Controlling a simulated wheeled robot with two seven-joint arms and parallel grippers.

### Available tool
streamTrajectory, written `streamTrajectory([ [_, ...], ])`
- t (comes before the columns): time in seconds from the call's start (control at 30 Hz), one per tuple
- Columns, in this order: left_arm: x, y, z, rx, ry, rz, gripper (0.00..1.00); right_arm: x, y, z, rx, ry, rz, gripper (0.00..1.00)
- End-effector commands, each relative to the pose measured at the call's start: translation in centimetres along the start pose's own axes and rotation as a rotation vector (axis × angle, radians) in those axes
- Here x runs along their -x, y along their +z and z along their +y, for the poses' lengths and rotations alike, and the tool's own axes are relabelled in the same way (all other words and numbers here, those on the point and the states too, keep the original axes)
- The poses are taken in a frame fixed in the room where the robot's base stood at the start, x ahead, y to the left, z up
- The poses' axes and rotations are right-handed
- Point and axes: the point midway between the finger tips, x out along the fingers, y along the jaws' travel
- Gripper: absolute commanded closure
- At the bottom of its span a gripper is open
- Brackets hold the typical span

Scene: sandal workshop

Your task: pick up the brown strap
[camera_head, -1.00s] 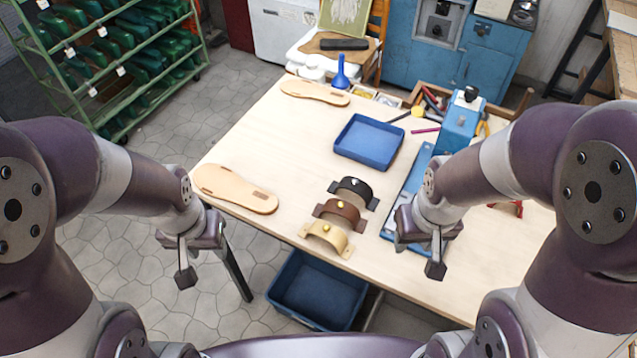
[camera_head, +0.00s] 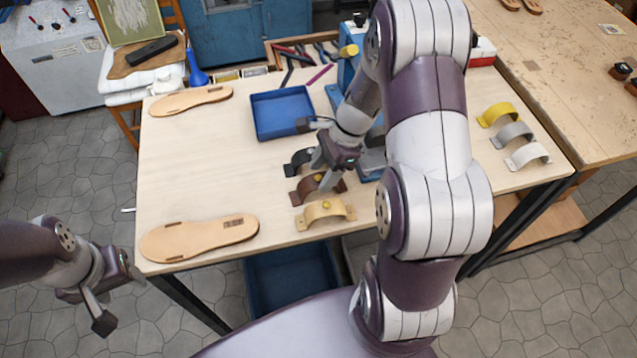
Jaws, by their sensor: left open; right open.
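I cannot tell whether the fingers touch the strap. My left gripper (camera_head: 105,305) is open and empty, off the left side of the table over the floor.
A blue tray (camera_head: 282,112) stands behind the straps. Two tan soles (camera_head: 200,238) lie on the table's left side. Yellow, grey and white straps (camera_head: 513,133) stand at the right. A blue bin (camera_head: 290,282) is below the front edge. My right arm hides the table's middle right.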

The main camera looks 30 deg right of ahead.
Motion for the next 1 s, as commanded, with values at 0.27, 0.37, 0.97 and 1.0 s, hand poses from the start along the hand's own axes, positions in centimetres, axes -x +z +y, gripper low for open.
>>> streamTrajectory([
  [0.27, 0.3, 0.0, 0.0, 0.000, 0.000, 0.000, 0.42, -3.2, -0.2, 0.0, 0.003, 0.000, 0.002, 0.45],
  [0.37, 0.2, 0.0, 0.0, 0.000, 0.000, 0.000, 0.42, -3.2, -0.2, 0.0, 0.004, 0.000, 0.002, 0.45],
  [0.97, 0.2, 0.0, 0.0, 0.000, 0.000, 0.000, 0.42, -2.8, -0.1, 0.0, 0.005, -0.002, 0.001, 0.83],
  [1.0, 0.2, 0.0, 0.0, 0.000, 0.000, 0.000, 0.42, -2.5, 0.1, -0.1, 0.004, -0.003, 0.001, 0.83],
])
